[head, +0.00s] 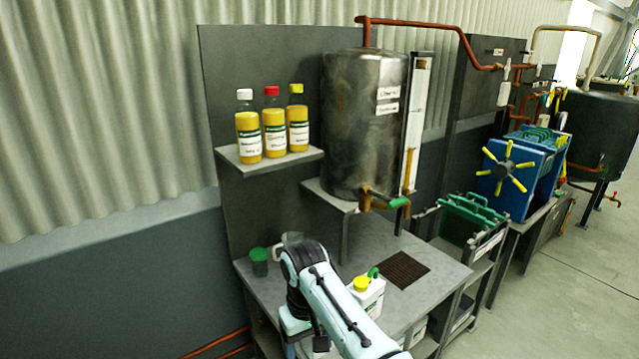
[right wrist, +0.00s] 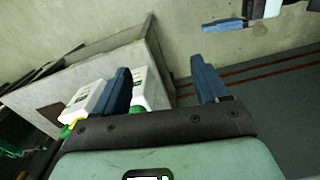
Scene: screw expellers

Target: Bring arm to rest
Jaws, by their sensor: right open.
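My right gripper (right wrist: 160,65) is open, with its two blue fingers wide apart in the right wrist view. No object is held between them. Its left finger overlaps two white jugs with green labels (right wrist: 145,90) in the picture; I cannot tell whether it touches them. In the head view my arm (head: 325,300) reaches over the bench from the lower right, and its fingertips are hidden. A blue finger of what looks like my left gripper (right wrist: 228,25) shows at the top right of the right wrist view, partly cut off; its opening is unclear.
The grey workbench (head: 440,282) carries a white jug with a yellow cap (head: 367,292), a green cup (head: 259,262) and a dark grate (head: 403,270). Above are three yellow bottles (head: 274,128) on a shelf and a metal tank (head: 360,125). Floor (head: 590,270) at right is clear.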

